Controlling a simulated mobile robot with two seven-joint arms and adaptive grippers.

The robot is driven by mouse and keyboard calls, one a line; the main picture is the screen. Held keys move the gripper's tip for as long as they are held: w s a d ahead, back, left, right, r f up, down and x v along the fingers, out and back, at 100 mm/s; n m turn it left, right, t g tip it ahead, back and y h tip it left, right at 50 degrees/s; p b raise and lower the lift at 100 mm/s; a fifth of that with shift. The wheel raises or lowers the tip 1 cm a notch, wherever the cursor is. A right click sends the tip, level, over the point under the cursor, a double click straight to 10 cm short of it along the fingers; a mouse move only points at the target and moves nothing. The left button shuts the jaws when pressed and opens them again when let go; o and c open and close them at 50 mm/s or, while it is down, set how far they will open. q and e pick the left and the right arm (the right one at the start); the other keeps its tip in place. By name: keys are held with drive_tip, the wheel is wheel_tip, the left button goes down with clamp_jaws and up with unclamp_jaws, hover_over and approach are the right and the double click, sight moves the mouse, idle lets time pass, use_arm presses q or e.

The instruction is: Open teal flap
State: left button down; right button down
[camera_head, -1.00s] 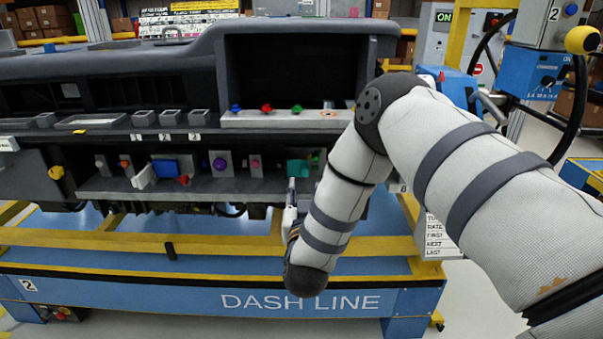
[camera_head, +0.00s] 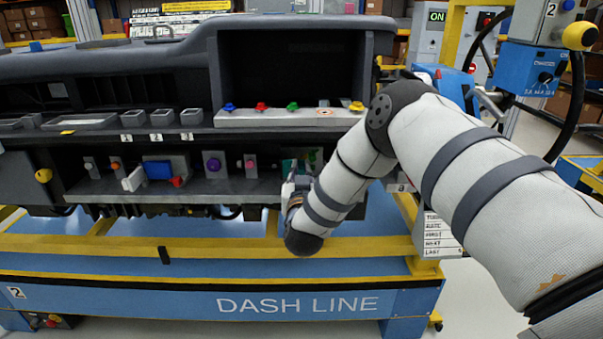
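The teal flap (camera_head: 288,164) is at the right end of the dashboard's lower shelf, and only a small part of it shows. My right gripper (camera_head: 291,179) is right in front of it, at the shelf's front edge. The gripper is small and dark here and partly covered by my wrist, so its fingers cannot be made out. I cannot tell whether it touches the flap, or how far the flap is open. My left gripper is not in view.
Left of the flap on the shelf are a pink knob (camera_head: 250,163), a purple knob (camera_head: 213,165) and a blue block (camera_head: 158,170). Several colored knobs sit on a pale strip (camera_head: 255,119) above. A yellow rail (camera_head: 200,247) runs below the shelf.

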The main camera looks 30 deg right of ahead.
sight(300, 170)
drive_tip(key=shift+a, duration=0.1)
drive_tip(key=shift+s+a+f+m+g+h+b, duration=0.1)
drive_tip(key=shift+a+f+m+g+h+b, duration=0.15)
drive_tip(key=shift+m+g+h, duration=0.3)
drive_tip(key=shift+a+m+g+h+b, duration=0.1)
drive_tip(key=shift+a+m+g+h, duration=0.3)
drive_tip(key=shift+h, duration=0.25)
drive_tip(key=shift+a+f+m+g+h+b, duration=0.1)
drive_tip(key=shift+a+m+g+h+b, duration=0.25)
drive_tip(key=shift+m+g+h, duration=0.5)
drive_tip(key=m+g+h+b, duration=0.1)
drive_tip(key=a+m+g+h+b, duration=0.1)
drive_tip(key=g, duration=0.1)
drive_tip(key=shift+a, duration=0.15)
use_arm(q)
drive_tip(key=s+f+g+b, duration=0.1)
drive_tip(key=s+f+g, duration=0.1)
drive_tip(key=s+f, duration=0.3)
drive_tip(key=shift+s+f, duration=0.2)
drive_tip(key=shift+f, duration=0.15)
use_arm(e)
drive_tip(key=shift+a+r+m+g+h, duration=0.15)
drive_tip(key=shift+m+g+h, duration=0.15)
drive_tip(key=shift+m+g, duration=0.2)
drive_tip(key=shift+a+r+m+g+h, duration=0.15)
drive_tip(key=shift+m+g+h, duration=0.1)
drive_tip(key=shift+m+g, duration=0.25)
drive_tip(key=c, duration=1.6)
unclamp_jaws()
drive_tip(key=shift+o, duration=0.2)
